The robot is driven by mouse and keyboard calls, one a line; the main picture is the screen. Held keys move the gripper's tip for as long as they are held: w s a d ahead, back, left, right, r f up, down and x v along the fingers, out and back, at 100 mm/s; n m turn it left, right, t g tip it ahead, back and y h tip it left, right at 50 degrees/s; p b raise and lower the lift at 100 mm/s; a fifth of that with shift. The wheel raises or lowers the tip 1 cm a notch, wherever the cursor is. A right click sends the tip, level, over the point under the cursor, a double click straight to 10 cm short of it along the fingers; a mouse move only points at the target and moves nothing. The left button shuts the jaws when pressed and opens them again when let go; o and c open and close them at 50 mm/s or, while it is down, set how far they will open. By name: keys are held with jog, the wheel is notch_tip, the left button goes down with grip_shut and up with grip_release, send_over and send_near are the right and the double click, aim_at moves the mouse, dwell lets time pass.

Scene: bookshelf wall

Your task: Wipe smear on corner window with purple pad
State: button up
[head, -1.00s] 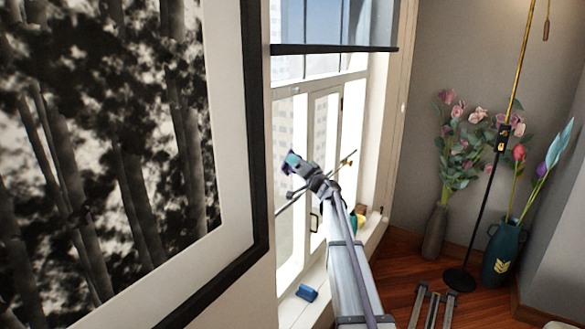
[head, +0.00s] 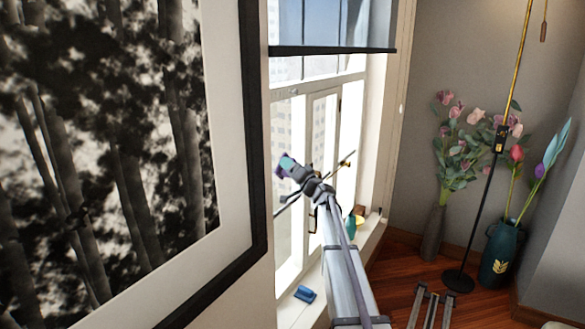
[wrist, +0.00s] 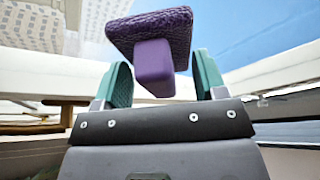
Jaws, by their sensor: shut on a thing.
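My gripper (head: 290,163) is shut on the purple pad (wrist: 150,30). In the wrist view its teal fingers (wrist: 163,78) stand either side of the pad's smooth purple handle, and the pad's textured face points away from me. In the head view only a small purple patch of the pad (head: 280,172) shows at the gripper's tip. The gripper is in front of the white-framed corner window (head: 326,105), around the height of its lower panes. I cannot tell whether the pad touches the glass. I cannot make out a smear on the panes.
A blue block (head: 304,294) lies on the window sill, with a teal bottle (head: 350,227) farther along. A dark-framed picture (head: 257,130) fills the left. Vases of flowers (head: 435,235) and a black stand (head: 459,280) stand on the floor at right. A shade (head: 345,25) covers the window's upper part.

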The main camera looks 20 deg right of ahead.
jog(key=shift+s+d, duration=0.55)
jog(key=shift+s, duration=0.25)
jog(key=shift+s+d, duration=0.6)
jog(key=shift+s, duration=0.25)
jog(key=shift+s+d, duration=0.55)
jog(key=shift+s, duration=0.25)
jog(key=shift+s, duration=0.1)
jog(key=shift+s+d, duration=0.85)
jog(key=shift+s, duration=0.3)
